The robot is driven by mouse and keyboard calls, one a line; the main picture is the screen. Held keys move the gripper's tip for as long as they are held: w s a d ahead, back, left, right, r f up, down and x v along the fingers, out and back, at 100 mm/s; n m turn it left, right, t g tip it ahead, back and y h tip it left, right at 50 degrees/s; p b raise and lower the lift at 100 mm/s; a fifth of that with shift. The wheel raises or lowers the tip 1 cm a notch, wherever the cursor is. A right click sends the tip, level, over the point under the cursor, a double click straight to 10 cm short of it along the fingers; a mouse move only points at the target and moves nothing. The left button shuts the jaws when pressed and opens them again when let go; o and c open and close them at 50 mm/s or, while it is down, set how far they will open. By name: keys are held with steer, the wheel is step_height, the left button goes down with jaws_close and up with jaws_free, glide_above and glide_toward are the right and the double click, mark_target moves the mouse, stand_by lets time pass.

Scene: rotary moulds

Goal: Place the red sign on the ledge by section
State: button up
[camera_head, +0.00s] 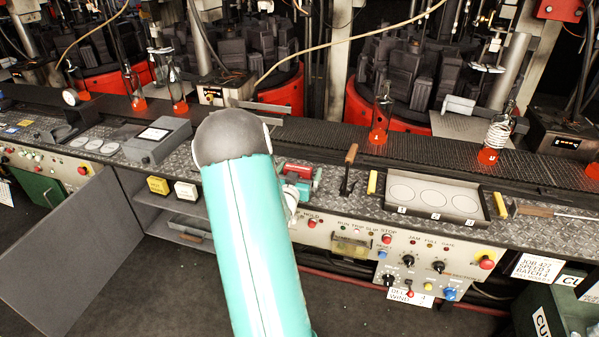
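My teal arm with a dark rounded joint reaches up through the middle of the view and hides part of the ledge. My gripper (298,190) is just right of the arm, low over the ledge's front edge, mostly hidden and small. A small red piece (297,168), possibly the red sign, shows right at it, with a teal part beside it. I cannot tell whether the gripper holds this piece or only touches it, nor whether its fingers are open. The ledge (345,212) is a dark metal tread-plate shelf running across the view, above the control panels.
A wooden-handled tool (350,165) stands right of the gripper. A tray with three numbered circles (436,197) lies further right. A grey box (157,139) sits left of the arm. Glass bottles on red bases (379,135) stand on the conveyor behind. An open cabinet door (60,255) juts out lower left.

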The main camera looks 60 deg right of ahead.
steer(key=shift+r, duration=0.15)
steer(key=s+a, duration=0.2)
steer(key=a, duration=0.9)
steer(key=shift+a, duration=0.4)
steer(key=shift+w, duration=0.15)
steer(key=w+a+r+n+t+y, duration=0.25)
steer(key=w+a+y, duration=0.25)
steer(key=w+a, duration=0.3)
steer(key=w+a+r+n+t+y, duration=0.2)
steer(key=w+a+r+t+y, duration=0.2)
steer(key=w+a, duration=0.4)
steer(key=w+a+r+n+y, duration=0.2)
steer(key=a+r+n+y, duration=0.15)
steer(key=a, duration=0.65)
steer(key=s+a+r+n+y, duration=0.2)
steer(key=s+a, duration=0.1)
steer(key=a, duration=0.4)
steer(key=s+a+r+n+y, duration=0.2)
steer(key=a+y, duration=0.1)
steer(key=a, duration=0.3)
steer(key=s+a+r+n+g, duration=0.1)
steer(key=s+a+n+g, duration=0.1)
steer(key=s, duration=0.4)
steer(key=s+a+r+n+g, duration=0.1)
steer(key=s+a+n, duration=0.1)
steer(key=s+a, duration=0.3)
steer(key=shift+s+g, duration=0.35)
